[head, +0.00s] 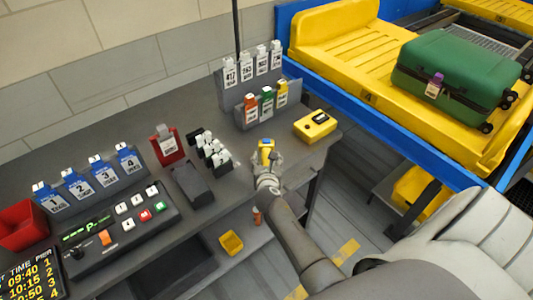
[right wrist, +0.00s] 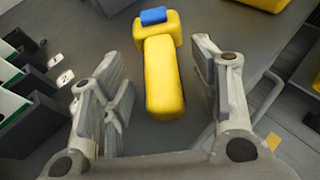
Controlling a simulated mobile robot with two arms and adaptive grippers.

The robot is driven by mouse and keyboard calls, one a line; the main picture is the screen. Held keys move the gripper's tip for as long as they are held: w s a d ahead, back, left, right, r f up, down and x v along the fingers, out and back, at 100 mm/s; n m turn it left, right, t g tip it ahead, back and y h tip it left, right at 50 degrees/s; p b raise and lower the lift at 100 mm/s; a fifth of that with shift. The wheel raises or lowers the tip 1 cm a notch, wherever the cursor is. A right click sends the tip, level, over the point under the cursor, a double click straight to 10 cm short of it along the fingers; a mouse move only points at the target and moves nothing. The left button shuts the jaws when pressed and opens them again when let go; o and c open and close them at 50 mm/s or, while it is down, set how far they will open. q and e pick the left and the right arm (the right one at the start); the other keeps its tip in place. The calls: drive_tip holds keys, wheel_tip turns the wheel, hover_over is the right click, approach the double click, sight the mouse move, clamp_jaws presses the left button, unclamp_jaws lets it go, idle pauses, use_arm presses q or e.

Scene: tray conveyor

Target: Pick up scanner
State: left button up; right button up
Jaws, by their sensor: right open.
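The scanner (head: 266,146) is a yellow handheld device with a blue part at its head end, lying on the grey desk. In the right wrist view the scanner (right wrist: 164,80) has its handle pointing toward my palm. My right gripper (head: 267,166) is at the scanner's near end. In the right wrist view its fingers (right wrist: 160,60) are spread on both sides of the handle, with a visible gap on each side. It is open and empty. In the head view the hand hides part of the handle. My left gripper is not in view.
A yellow box with a dark panel (head: 316,126) stands right of the scanner near the desk edge. Left of the scanner are a black rack with white tags (head: 216,160) and a red tag holder (head: 168,146). A conveyor tray (head: 350,50) carries a green suitcase (head: 457,70).

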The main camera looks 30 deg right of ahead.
drive_tip(key=shift+w+d+f, duration=0.2)
drive_tip(key=shift+w+d, duration=0.05)
drive_tip(key=shift+w, duration=0.1)
drive_tip(key=c, duration=1.1)
clamp_jaws()
drive_tip(key=shift+r, duration=0.15)
